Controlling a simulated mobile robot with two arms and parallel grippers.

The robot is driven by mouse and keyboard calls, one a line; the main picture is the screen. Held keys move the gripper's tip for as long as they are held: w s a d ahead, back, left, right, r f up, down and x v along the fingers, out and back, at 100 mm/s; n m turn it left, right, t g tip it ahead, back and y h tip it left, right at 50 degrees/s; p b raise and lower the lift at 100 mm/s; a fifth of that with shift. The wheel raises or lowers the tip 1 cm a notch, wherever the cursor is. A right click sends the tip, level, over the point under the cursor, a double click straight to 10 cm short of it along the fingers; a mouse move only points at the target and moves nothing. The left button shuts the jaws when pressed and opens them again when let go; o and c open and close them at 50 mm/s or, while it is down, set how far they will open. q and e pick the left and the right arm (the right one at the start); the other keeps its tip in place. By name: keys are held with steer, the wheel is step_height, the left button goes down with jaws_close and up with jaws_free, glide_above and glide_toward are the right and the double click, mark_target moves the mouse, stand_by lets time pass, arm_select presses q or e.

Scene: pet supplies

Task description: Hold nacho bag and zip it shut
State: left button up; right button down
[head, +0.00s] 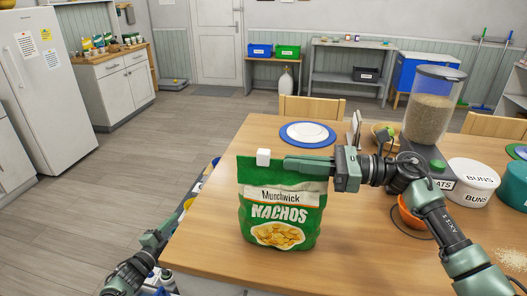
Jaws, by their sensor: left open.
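The green nacho bag (282,214), with a white label band, stands upright near the table's front left edge. A small white slider block (263,157) sits at its top edge, left of the middle. My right gripper (287,164) reaches in from the right along the bag's top, its fingertips just right of the slider with a small gap in the picture. Its fingers overlap side-on, so their opening is unclear. My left gripper (174,221) is open, low at the left beyond the table edge, apart from the bag.
The wooden table (215,255) also holds a blue-rimmed plate (307,134), a clear food dispenser (430,105), an orange bowl (408,212) and a white buns tin (472,180). Bare tabletop lies in front and right of the bag.

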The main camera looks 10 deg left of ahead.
arm_select(q)
steer(key=w+d+r+m+t+h, duration=0.15)
steer(key=w+r+m+h, duration=0.3)
steer(key=r, duration=0.75)
steer(key=w+d+r+m+t+h, duration=0.1)
steer(key=w+d+r+m+h, duration=0.3)
steer(key=r, duration=0.7)
steer(key=s+d+r+m+g+h, duration=0.2)
steer(key=r+m+g+h, duration=0.15)
steer(key=r+m, duration=0.55)
steer(key=s+d+r+m+g+h, duration=0.1)
steer(key=d+r+m+g+h, duration=0.4)
steer(key=r, duration=0.7)
steer(key=s+d+r+m+g, duration=0.5)
steer(key=d+m+g, duration=0.15)
steer(key=m, duration=0.35)
steer(key=m+g+y, duration=0.4)
steer(key=m+y, duration=0.2)
steer(key=y, duration=0.4)
glide_toward(263, 151)
steer(key=x, duration=1)
steer(key=shift+f, duration=0.1)
jaws_close()
